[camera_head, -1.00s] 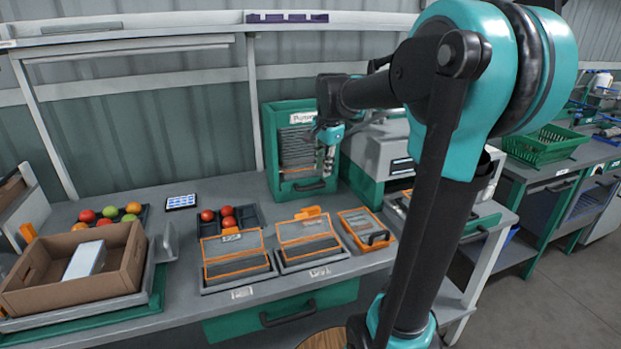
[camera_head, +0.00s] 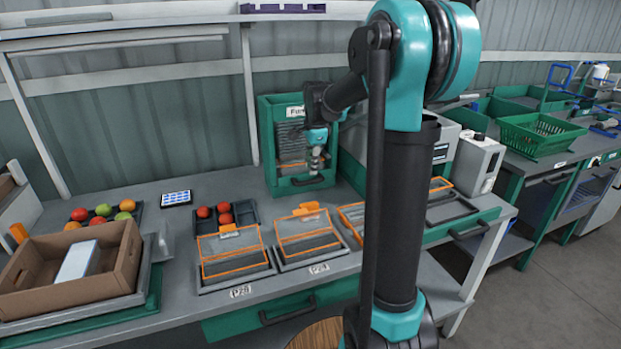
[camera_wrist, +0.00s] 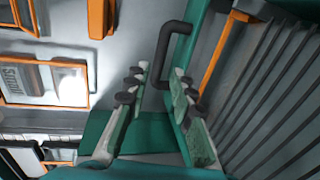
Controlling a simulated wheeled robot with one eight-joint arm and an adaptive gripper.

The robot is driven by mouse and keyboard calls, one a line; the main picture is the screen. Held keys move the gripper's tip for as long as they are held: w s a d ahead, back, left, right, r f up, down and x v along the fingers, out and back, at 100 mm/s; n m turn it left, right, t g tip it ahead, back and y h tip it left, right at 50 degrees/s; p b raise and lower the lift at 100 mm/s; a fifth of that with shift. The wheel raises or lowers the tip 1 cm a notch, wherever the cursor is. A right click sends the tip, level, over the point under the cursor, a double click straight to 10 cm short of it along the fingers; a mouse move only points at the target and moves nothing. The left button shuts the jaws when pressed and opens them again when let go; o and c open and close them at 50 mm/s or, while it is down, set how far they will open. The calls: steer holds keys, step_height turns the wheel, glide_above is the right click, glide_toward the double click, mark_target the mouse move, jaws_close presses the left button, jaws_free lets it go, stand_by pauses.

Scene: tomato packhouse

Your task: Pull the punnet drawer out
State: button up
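The green punnet cabinet (camera_head: 267,135) stands at the back of the bench, with a white label partly hidden by my arm and dark stacked punnets (camera_head: 291,135) inside. A dark handle (camera_head: 309,181) is on its low green front, which looks shut. My gripper (camera_head: 316,170) is just in front of and above this handle. In the wrist view my gripper (camera_wrist: 160,72) is open, its two padded fingers apart. The dark bent handle (camera_wrist: 165,50) lies at and just beyond the fingertips, with one end between them. I cannot tell whether a finger touches it.
Two orange-rimmed trays (camera_head: 236,258) (camera_head: 309,239) lie on the bench before the cabinet. A dark tray (camera_head: 247,205) of tomatoes is left of it. A cardboard box (camera_head: 118,265) is at far left. Another green drawer (camera_head: 230,325) is under the bench. A grey machine stands right of the cabinet.

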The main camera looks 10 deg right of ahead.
mark_target(310, 181)
steer(key=f, duration=0.3)
steer(key=w+f, duration=0.1)
steer(key=f, duration=0.1)
steer(key=shift+a+f, duration=0.1)
steer(key=shift+f, duration=0.3)
jaws_close()
